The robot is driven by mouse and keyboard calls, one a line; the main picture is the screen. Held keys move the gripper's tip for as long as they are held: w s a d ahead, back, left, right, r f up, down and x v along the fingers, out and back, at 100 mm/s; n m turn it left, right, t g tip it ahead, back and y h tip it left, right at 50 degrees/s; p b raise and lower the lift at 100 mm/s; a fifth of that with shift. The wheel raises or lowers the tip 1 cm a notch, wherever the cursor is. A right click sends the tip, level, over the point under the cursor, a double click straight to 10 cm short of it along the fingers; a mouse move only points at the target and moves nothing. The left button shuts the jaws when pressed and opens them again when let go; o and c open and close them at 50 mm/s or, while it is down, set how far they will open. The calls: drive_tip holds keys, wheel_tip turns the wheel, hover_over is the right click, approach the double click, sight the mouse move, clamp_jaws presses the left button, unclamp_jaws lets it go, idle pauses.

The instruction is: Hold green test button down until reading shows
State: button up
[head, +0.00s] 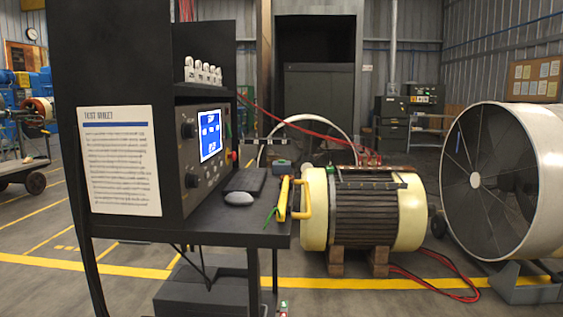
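A dark test console (172,185) stands on a bench at the left, seen at a steep angle. Its lit blue screen (210,136) shows white text and blocks too small to read. A small green spot (228,130) shows at the right edge of the console face, above a red knob (235,155); I cannot tell whether it is the green test button. A small piece with green and red marks (283,308) also shows at the bottom edge, partly cut off. My gripper is not in view.
A cream motor (365,208) on blocks stands right of the bench, with red cables on the floor. A large white-rimmed fan (545,180) stands far right.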

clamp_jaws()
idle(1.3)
